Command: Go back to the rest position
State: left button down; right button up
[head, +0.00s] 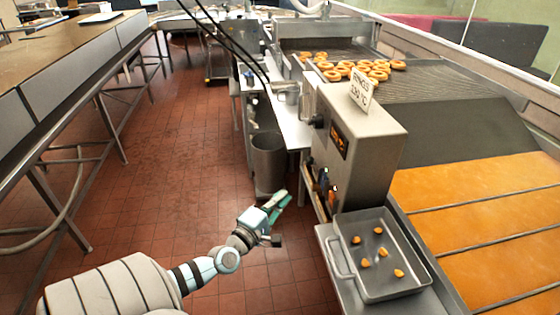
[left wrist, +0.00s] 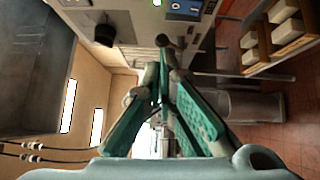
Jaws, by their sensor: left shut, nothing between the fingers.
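My left gripper (head: 278,200) is in the lower middle of the head view, in the air over the red tiled floor. Its green fingers also show in the left wrist view (left wrist: 163,62), drawn together at the tips with nothing between them. The gripper is left of the grey control box (head: 362,150) and apart from it. My right gripper does not show in either view.
A metal tray (head: 341,258) with several small orange pieces stands on a ledge at the lower right. A grey bin (head: 268,163) stands on the floor beyond the gripper. Doughnuts (head: 345,68) lie on the fryer line. Open floor (head: 170,160) lies to the left.

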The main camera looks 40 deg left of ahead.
pick_arm(q)
jog(key=shift+d, duration=0.1)
jog(key=s+f+m+g+h, duration=0.1)
jog(key=s+f+m+g, duration=0.55)
jog(key=f, duration=0.85)
jog(key=s+f+m+g, duration=0.3)
jog(key=s+f+m, duration=0.55)
jog(key=f, duration=0.65)
jog(key=s+d+f+m+g, duration=0.2)
jog(key=s+f, duration=0.3)
jog(key=s, duration=0.2)
jog(key=s+d+f+m+g, duration=0.2)
jog(key=s+f+m+g, duration=0.1)
jog(key=s+f, duration=0.25)
jog(key=s+d+f+m+g+h, duration=0.1)
jog(key=s+d+f, duration=0.3)
jog(key=s+d, duration=0.7)
jog(key=shift+s+g, duration=0.25)
jog(key=shift+g, duration=0.6)
